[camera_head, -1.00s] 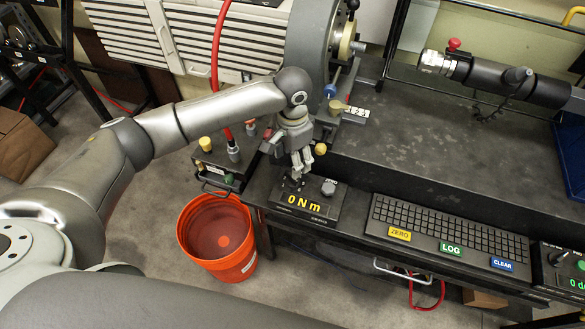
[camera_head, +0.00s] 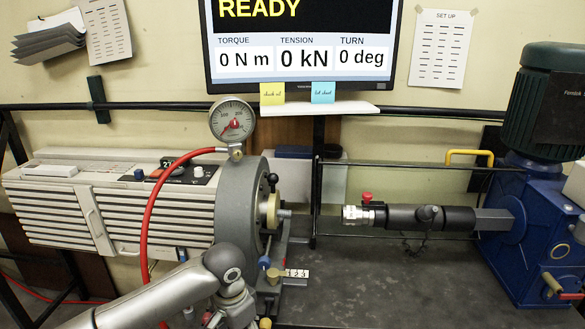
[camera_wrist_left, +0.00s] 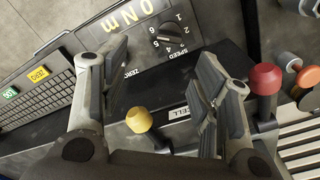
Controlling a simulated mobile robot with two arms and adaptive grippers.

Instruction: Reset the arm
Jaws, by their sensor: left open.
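My left arm (camera_head: 165,295) comes in at the bottom of the head view, in front of the grey round machine head (camera_head: 238,200). Its gripper is cut off by the bottom edge there. In the left wrist view my left gripper (camera_wrist_left: 165,75) is open, with its fingers wide apart and nothing between them. It hangs above the black "0 N m" box with a speed knob (camera_wrist_left: 168,33). A yellow knob (camera_wrist_left: 138,120) shows low between the fingers, and a red-topped lever (camera_wrist_left: 264,78) stands right of them. My right gripper is not in view.
A monitor (camera_head: 390,45) reads READY, 0 N m, 0 kN and 0 deg. A black shaft tool (camera_head: 400,217) joins a blue machine (camera_head: 510,240) at the right. A red hose (camera_head: 150,220) arches at the left. The dark bench top (camera_head: 400,280) is clear in front.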

